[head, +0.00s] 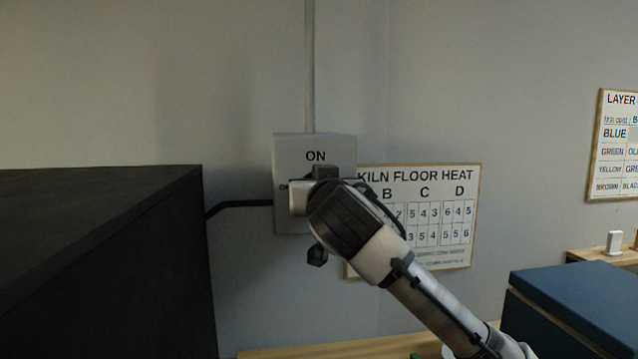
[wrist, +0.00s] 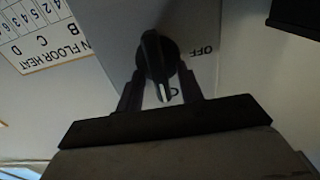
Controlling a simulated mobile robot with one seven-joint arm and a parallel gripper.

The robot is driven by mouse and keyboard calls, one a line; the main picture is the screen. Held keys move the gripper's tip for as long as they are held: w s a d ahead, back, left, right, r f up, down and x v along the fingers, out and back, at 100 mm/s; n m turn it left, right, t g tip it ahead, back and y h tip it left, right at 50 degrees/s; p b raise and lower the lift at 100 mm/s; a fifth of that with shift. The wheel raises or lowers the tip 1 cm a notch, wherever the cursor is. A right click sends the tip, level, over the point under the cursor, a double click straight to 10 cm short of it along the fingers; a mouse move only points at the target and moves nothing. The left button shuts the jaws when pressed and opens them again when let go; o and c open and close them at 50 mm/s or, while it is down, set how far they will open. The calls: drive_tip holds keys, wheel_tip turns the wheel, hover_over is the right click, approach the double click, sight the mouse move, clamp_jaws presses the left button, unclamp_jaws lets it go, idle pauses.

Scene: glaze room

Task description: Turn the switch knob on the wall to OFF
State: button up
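The switch box (head: 290,150) is a grey box on the wall with ON printed at its top; most of its left-side label is hidden by my arm. In the wrist view, which is turned upside down, the black knob (wrist: 153,50) sits on the box face (wrist: 110,35). Its white pointer line points at the partly covered ON label, and OFF is printed to the right. My gripper (wrist: 160,72) is open, with one finger on each side of the knob and apparent gaps to its handle. The knob is hidden in the head view.
A kiln floor heat chart (head: 462,225) hangs right of the box, partly behind my arm. A large dark block (head: 110,260) stands at left, with a black conduit (head: 240,204) to the box. A thin pipe (head: 310,70) rises above it. A blue-topped unit (head: 580,300) is at right.

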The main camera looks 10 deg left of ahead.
clamp_jaws()
drive_tip(key=shift+n, duration=0.3)
drive_tip(key=shift+s+a+f+n, duration=0.1)
drive_tip(key=shift+a+f+n, duration=0.1)
drive_tip(key=shift+n, duration=2.65)
drive_tip(key=shift+s+a+f+n, duration=0.1)
drive_tip(key=shift+a+f+n, duration=0.05)
drive_tip(key=shift+n, duration=2.75)
drive_tip(key=shift+a+f+n, duration=0.15)
drive_tip(key=shift+f+n, duration=0.05)
drive_tip(key=shift+n, duration=2.65)
unclamp_jaws()
